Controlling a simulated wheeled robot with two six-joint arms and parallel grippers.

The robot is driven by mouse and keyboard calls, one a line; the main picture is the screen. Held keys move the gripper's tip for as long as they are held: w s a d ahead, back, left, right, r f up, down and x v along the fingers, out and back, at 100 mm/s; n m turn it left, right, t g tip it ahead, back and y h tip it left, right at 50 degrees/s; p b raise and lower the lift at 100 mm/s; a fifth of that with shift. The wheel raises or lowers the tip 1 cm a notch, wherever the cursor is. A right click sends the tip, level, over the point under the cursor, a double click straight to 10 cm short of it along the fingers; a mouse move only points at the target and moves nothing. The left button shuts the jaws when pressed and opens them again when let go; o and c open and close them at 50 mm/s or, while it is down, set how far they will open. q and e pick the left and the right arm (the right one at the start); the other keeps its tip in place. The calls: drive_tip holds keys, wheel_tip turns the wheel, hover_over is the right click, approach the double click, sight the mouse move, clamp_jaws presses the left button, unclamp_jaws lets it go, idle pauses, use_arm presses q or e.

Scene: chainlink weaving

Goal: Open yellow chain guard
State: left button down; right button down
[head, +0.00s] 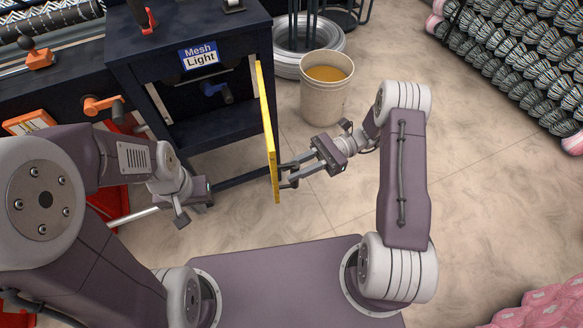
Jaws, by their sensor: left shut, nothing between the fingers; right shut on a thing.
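The yellow chain guard (267,135) is a thin panel seen nearly edge-on. It stands swung out from the right front edge of the dark machine cabinet (185,55), and the cabinet's front opening shows. My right gripper (287,174) is at the guard's lower right side and is shut on its edge or handle; the exact grip spot is small and hard to tell. My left gripper (184,212) is shut and empty, low in front of the cabinet, left of the guard and apart from it.
A bucket of amber liquid (325,88) stands on the floor right of the guard, before a wire coil (290,60). An orange handle (100,106) sticks out at left. Mesh rolls (520,60) fill the upper right; open floor (480,190) lies at right.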

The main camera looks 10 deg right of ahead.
drive_tip(key=c, duration=1.5)
unclamp_jaws()
drive_tip(key=p+v, duration=0.1)
drive_tip(key=v, duration=0.8)
drive_tip(key=shift+a, duration=0.1)
